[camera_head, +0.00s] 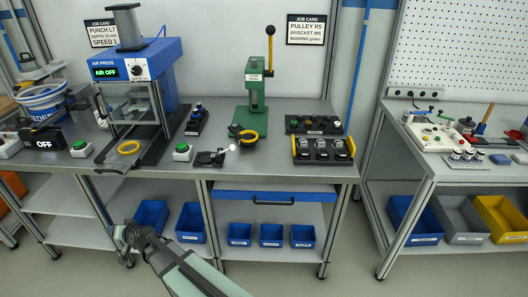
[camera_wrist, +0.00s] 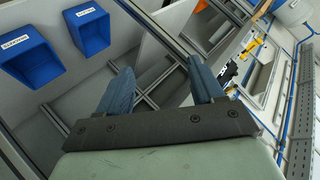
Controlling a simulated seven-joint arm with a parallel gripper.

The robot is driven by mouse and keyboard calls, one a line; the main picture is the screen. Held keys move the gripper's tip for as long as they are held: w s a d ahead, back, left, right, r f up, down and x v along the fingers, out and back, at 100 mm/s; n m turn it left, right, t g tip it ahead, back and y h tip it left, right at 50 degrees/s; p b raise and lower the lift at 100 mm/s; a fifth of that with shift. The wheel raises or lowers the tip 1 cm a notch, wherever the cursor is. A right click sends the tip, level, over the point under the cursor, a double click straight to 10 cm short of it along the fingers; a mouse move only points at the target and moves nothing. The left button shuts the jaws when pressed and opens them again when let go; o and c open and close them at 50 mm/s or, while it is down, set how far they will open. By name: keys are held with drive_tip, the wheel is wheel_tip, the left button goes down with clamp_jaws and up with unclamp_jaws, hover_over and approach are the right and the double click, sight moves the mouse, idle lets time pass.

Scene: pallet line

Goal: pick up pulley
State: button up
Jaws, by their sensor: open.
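My gripper (camera_head: 124,238) is low in front of the bench, below the worktop, near the lower shelf. In the wrist view its two blue fingers (camera_wrist: 163,84) are spread apart with nothing between them. I cannot tell for certain which thing is the pulley. A black tray (camera_head: 323,161) with several dark and silvery parts sits at the front right of the worktop. Behind it is a black tray (camera_head: 293,128) with small coloured parts. A job card (camera_head: 305,29) on the wall reads "PULLEY R5". My gripper is well away from both trays.
A black fixture (camera_head: 209,158) lies near the front edge. Blue bins (camera_head: 189,223) are on the shelf below. A second bench (camera_head: 455,165) stands right.

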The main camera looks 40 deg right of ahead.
drive_tip(key=w+d+r+m+t+h, duration=0.15)
drive_tip(key=w+r, duration=0.25)
drive_tip(key=r, duration=0.5)
drive_tip(key=w+d+r+m+t, duration=0.1)
drive_tip(key=w+r+m+t, duration=0.15)
drive_tip(key=r, duration=0.75)
drive_tip(key=w+d+r+m+t+h, duration=0.1)
drive_tip(key=w+r+t, duration=0.25)
drive_tip(key=r, duration=0.55)
drive_tip(key=w+d+r+g, duration=0.2)
drive_tip(key=w+d, duration=0.1)
drive_tip(key=d, duration=0.5)
drive_tip(key=d+f+n+g+h, duration=0.1)
drive_tip(key=d+f+g, duration=0.25)
drive_tip(key=d, duration=1.55)
drive_tip(key=s+d+f+g+h, duration=0.1)
drive_tip(key=s+d+g+h, duration=0.3)
drive_tip(key=d, duration=0.8)
wheel_tip(320, 180, up, 2)
drive_tip(key=m+g+y, duration=0.4)
drive_tip(key=m+g, duration=0.4)
drive_tip(key=g, duration=0.2)
hover_over(323, 153)
wheel_tip(323, 153, down, 13)
drive_tip(key=shift+d+f, duration=0.1)
drive_tip(key=shift+d, duration=0.05)
